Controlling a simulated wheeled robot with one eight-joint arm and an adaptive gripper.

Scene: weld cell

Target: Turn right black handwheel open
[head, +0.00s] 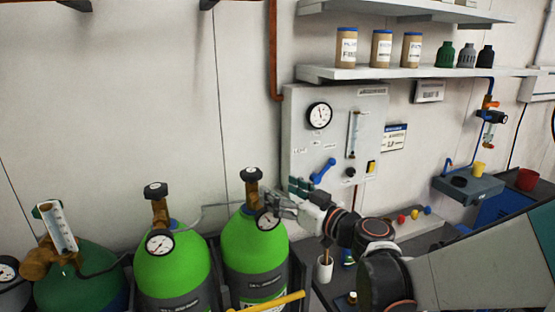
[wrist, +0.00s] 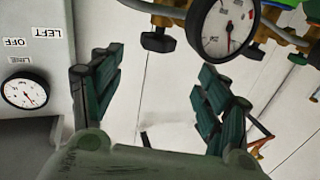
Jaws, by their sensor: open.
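The right black handwheel (head: 250,174) tops the brass valve (head: 251,195) of the right bright green cylinder (head: 255,262). In the wrist view, which is upside down, a black knob (wrist: 158,41) hangs below brass fittings and looks like this handwheel. My gripper (head: 278,203) is just right of the valve and lower than the handwheel, beside the round gauge (head: 267,221). In the wrist view its green-padded fingers (wrist: 160,76) stand wide apart with nothing between them. The handwheel is beyond the fingertips, apart from them.
The left bright green cylinder (head: 172,275) has its own black handwheel (head: 156,190) and gauge. A grey panel (head: 336,112) with a blue lever is on the wall behind my gripper. A white cup (head: 324,269) stands below my wrist.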

